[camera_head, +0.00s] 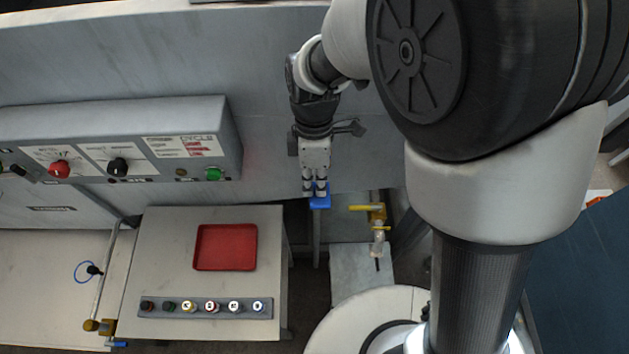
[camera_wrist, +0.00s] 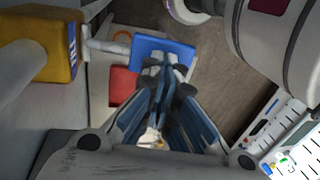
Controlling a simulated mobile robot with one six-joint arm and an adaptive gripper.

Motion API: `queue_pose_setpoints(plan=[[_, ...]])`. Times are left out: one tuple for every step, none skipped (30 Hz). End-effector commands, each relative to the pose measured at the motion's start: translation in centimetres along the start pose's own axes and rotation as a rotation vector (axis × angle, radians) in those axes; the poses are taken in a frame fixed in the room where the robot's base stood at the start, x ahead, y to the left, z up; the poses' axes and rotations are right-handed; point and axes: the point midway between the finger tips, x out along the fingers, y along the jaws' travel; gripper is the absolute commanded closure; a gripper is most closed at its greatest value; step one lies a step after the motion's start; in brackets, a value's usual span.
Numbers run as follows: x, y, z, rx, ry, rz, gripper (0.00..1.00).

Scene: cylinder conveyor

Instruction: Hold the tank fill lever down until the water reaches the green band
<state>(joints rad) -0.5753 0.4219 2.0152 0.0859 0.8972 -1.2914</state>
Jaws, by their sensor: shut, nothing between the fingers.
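The blue lever paddle (camera_head: 320,203) shows in the head view just below my gripper's fingertips. In the wrist view the blue paddle (camera_wrist: 176,50) sits at the end of a short grey rod coming from a yellow block (camera_wrist: 45,48). My gripper (camera_head: 314,191) points down with its fingers shut and empty. In the wrist view its fingertips (camera_wrist: 165,66) overlap the near edge of the paddle. I cannot tell whether they press on it or how far down the lever is. The water level and the green band cannot be made out.
A table with a red tray (camera_head: 225,247) and a row of knobs (camera_head: 206,307) stands left of the paddle. A control panel (camera_head: 120,138) is at upper left. A yellow-handled valve (camera_head: 368,208) is close to the right of the paddle.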

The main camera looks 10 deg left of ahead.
Motion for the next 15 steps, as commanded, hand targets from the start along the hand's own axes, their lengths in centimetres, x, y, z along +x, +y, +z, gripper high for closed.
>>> queue_pose_setpoints(plan=[[0.21, -0.06, -0.01, -0.001, 0.0, 0.008, 1.0], [0.33, -0.11, -0.01, 0.0, 0.0, 0.015, 1.0], [0.47, -0.14, -0.01, 0.0, 0.0, 0.027, 1.0], [0.52, -0.15, -0.02, -0.001, 0.0, 0.035, 1.0], [0.55, -0.17, -0.01, -0.001, 0.0, 0.04, 1.0], [0.58, -0.19, 0.01, -0.001, 0.0, 0.045, 1.0], [0.6, -0.21, 0.01, -0.001, 0.0, 0.048, 1.0], [0.63, -0.21, 0.02, -0.001, -0.001, 0.052, 1.0], [0.67, -0.23, 0.02, -0.001, 0.0, 0.058, 1.0], [0.7, -0.23, 0.02, -0.001, 0.0, 0.063, 1.0], [0.73, -0.24, 0.01, -0.001, 0.0, 0.068, 1.0], [0.78, -0.27, 0.01, -0.001, 0.0, 0.074, 1.0], [0.84, -0.29, 0.01, 0.0, 0.0, 0.078, 1.0], [0.91, -0.31, 0.01, 0.0, 0.0, 0.083, 1.0], [1.03, -0.34, 0.0, 0.0, 0.0, 0.092, 1.0]])
